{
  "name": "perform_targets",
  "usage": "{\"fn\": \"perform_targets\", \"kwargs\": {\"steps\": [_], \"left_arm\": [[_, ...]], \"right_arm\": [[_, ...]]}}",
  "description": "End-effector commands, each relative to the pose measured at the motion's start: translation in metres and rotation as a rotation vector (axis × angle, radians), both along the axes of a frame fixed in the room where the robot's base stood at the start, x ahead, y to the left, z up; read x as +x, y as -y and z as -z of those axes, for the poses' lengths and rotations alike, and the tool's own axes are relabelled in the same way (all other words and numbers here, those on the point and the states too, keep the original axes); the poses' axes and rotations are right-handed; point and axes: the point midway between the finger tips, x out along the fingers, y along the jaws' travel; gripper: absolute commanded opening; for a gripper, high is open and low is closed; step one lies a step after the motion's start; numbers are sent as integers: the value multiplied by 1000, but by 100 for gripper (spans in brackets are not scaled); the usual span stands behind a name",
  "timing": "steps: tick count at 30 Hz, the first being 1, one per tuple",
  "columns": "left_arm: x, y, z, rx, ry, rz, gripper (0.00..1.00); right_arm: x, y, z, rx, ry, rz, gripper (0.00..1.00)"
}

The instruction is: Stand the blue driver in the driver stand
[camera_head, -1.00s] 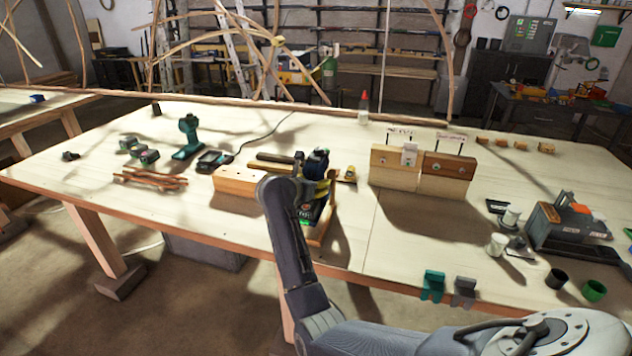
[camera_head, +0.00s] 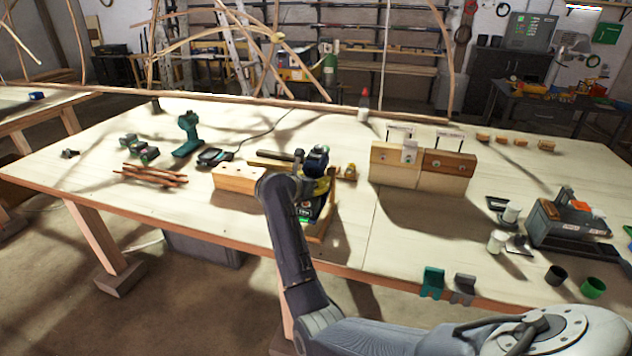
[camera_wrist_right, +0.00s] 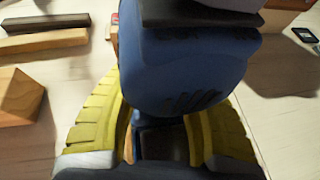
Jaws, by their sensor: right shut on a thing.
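The blue driver (camera_head: 316,161) is in the middle of the bench in the head view, its dark head up and its battery end low. My right gripper (camera_head: 323,187), with yellow fingers, is shut around its handle. In the right wrist view the blue driver body (camera_wrist_right: 185,72) fills the middle, with yellow fingers (camera_wrist_right: 160,132) on both sides of the dark handle. A wooden piece (camera_head: 331,204), seemingly the driver stand, shows just beside and below the driver. My arm hides part of it, so I cannot tell whether the driver's base touches it. My left gripper is out of view.
A drilled wooden block (camera_head: 237,179) and a dark bar (camera_head: 268,158) lie left of my gripper. A teal driver (camera_head: 188,133) stands farther left. Wooden blocks with labels (camera_head: 422,170) stand right. The bench front between the stand and the teal holder (camera_head: 432,283) is mostly clear.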

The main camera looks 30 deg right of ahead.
Motion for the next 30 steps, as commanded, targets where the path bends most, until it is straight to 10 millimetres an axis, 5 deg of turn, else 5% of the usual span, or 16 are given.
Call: {"fn": "perform_targets", "kwargs": {"steps": [30], "left_arm": [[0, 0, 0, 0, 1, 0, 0]], "right_arm": [[0, 1, 15, -5, 4, 0, 0]]}}
